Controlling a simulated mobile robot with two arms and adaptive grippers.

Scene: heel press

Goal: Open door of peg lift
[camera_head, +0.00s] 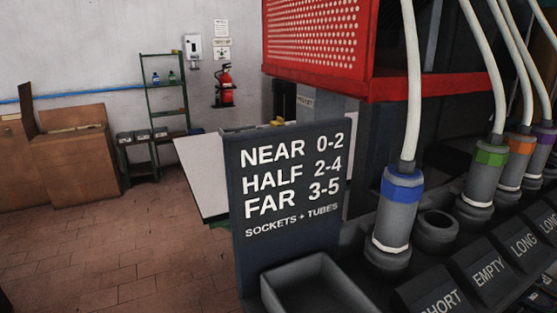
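Neither of my grippers shows in the head view. I cannot make out a peg lift or its door for certain. A large red frame with a perforated panel (315,40) fills the upper middle. Below it is a dark opening with a small sign (305,101) whose text is hard to read. A dark board (290,190) reads "NEAR 0-2, HALF 2-4, FAR 3-5, SOCKETS + TUBES" and hides part of what lies behind it.
At right, several tubes run into sockets, one with a blue collar (401,187); an empty socket (437,230) is beside it. An open tray (315,290) is in front. Cardboard boxes (75,165), a green shelf (165,100) and a fire extinguisher (224,88) stand behind. Tiled floor (130,235) is clear at left.

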